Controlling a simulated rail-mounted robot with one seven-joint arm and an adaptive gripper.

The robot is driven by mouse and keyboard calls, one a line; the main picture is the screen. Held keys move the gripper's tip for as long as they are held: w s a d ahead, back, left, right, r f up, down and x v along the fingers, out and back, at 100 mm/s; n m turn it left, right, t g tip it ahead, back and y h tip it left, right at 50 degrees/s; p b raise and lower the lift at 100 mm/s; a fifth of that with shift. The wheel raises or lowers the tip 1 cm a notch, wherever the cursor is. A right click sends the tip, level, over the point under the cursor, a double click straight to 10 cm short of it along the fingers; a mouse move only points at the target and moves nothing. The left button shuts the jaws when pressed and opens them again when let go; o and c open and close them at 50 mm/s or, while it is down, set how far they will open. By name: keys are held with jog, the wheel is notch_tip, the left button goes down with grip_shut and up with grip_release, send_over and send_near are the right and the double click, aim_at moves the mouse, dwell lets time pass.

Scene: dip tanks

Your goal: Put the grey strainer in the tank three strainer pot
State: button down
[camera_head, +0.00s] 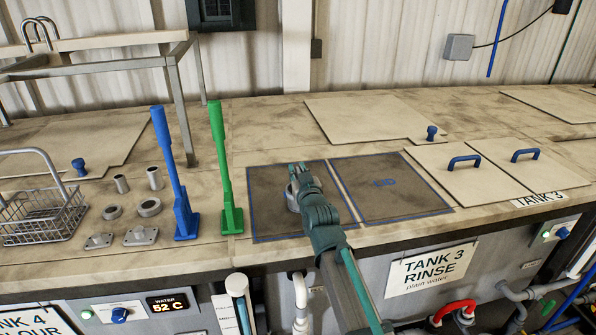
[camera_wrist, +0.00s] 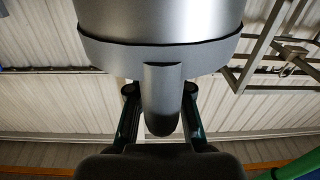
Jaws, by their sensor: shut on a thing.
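The grey strainer (camera_wrist: 160,22) fills the top of the wrist view as a smooth grey cylinder with a rim band and a rounded tab. My gripper (camera_wrist: 160,95) is shut on that tab, one finger on each side. In the head view my gripper (camera_head: 301,180) is over the left dark blue-edged mat, and only a small grey part of the strainer (camera_head: 291,201) shows beside it. I cannot tell its height above the mat. I cannot pick out the tank three strainer pot; pipework shows below the tank three rinse sign (camera_head: 431,268).
A green upright lever (camera_head: 226,170) and a blue one (camera_head: 178,185) stand left of my gripper. Further left are small metal parts and a wire basket (camera_head: 45,215). The right mat (camera_head: 388,188) is bare. Lids with blue handles (camera_head: 464,161) lie to the right.

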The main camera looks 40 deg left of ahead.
jog(key=shift+f, duration=0.1)
jog(key=c, duration=1.1)
grip_release()
jog(key=b+v, duration=0.3)
jog(key=v, duration=0.8)
jog(key=shift+s, duration=0.1)
jog(key=shift+o, duration=0.7)
jog(key=shift+s+d, duration=0.25)
jog(key=shift+d, duration=0.15)
